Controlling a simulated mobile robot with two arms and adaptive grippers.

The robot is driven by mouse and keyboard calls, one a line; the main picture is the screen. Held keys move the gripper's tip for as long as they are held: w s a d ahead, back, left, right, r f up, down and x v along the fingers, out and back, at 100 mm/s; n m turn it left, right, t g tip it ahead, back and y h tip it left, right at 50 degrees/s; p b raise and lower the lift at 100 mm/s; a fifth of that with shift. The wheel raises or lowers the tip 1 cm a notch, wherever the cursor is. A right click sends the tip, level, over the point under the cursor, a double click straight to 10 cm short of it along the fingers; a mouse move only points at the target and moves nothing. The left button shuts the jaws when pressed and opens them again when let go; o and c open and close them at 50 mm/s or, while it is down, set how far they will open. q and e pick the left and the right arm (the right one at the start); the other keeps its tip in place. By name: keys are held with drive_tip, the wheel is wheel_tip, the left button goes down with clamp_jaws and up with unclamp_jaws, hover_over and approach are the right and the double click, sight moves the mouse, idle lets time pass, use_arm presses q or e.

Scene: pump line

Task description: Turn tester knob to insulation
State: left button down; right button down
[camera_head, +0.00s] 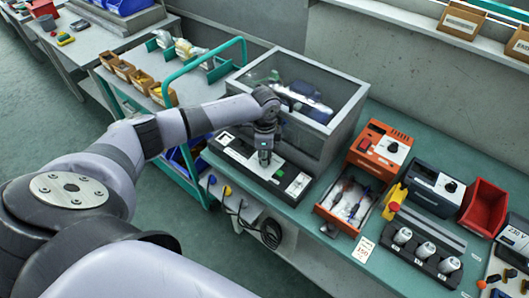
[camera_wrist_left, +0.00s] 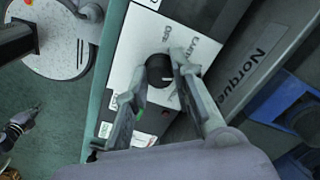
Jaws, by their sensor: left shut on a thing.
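The tester panel (camera_head: 238,152) is a white-topped strip in front of the clear-lidded enclosure. My left gripper (camera_head: 264,160) points down at it. In the left wrist view, a round black knob (camera_wrist_left: 158,71) sits on the white panel (camera_wrist_left: 140,42). The two fingers of my left gripper (camera_wrist_left: 161,73) are on either side of the knob, closed on it. Small printed labels stand around the knob, turned and hard to read. The right finger hides part of the knob's edge and panel. At the left edge of the wrist view, a small gripper-like shape (camera_wrist_left: 18,130) may be my right gripper.
The clear-lidded enclosure (camera_head: 345,118) stands right behind the panel. To the right are an orange unit (camera_head: 365,150) with an open drawer, a dark unit with a knob (camera_head: 433,188) and a red bin (camera_head: 484,205). A green-railed cart (camera_head: 190,72) stands at left.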

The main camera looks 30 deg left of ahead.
use_arm(q)
drive_tip(key=shift+m+p, duration=0.3)
drive_tip(key=shift+m, duration=0.8)
drive_tip(key=c, duration=1.4)
unclamp_jaws()
drive_tip(key=shift+r, duration=0.2)
wheel_tip(320, 180, up, 12)
drive_tip(key=shift+f, duration=0.2)
